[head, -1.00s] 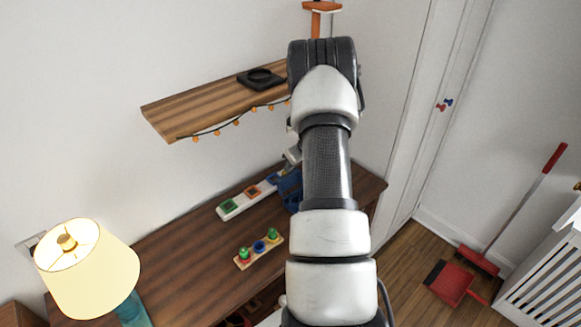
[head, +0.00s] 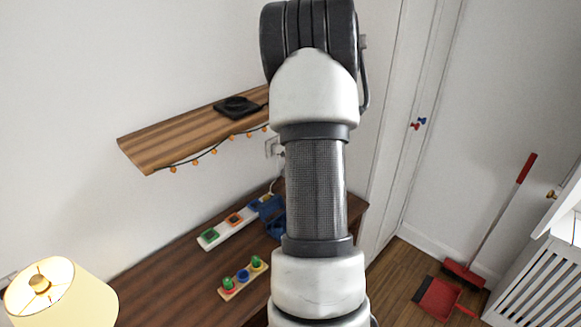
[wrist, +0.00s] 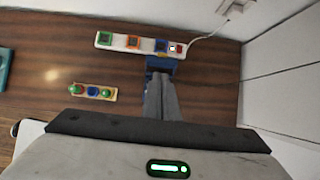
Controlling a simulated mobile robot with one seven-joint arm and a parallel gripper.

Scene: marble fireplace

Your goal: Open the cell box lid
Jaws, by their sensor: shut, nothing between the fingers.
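A small dark blue box (head: 276,229), which I take to be the cell box, sits on the brown wooden desk (head: 165,265). My arm partly covers it in the head view. A blue part (head: 268,205) shows just behind it; I cannot clearly tell whether this is a raised lid. In the wrist view the blue box (wrist: 160,66) lies just beyond the fingertips of my gripper (wrist: 160,80), which partly cover it. The fingers are together and empty. Contact with the box cannot be made out. My gripper is hidden in the head view.
A white strip (head: 221,231) with coloured squares lies behind the box, with a cable to the wall. A wooden block with coloured pegs (head: 243,280) lies left of the box. A lamp (head: 58,296) stands at left. A shelf (head: 185,137) overhangs the desk.

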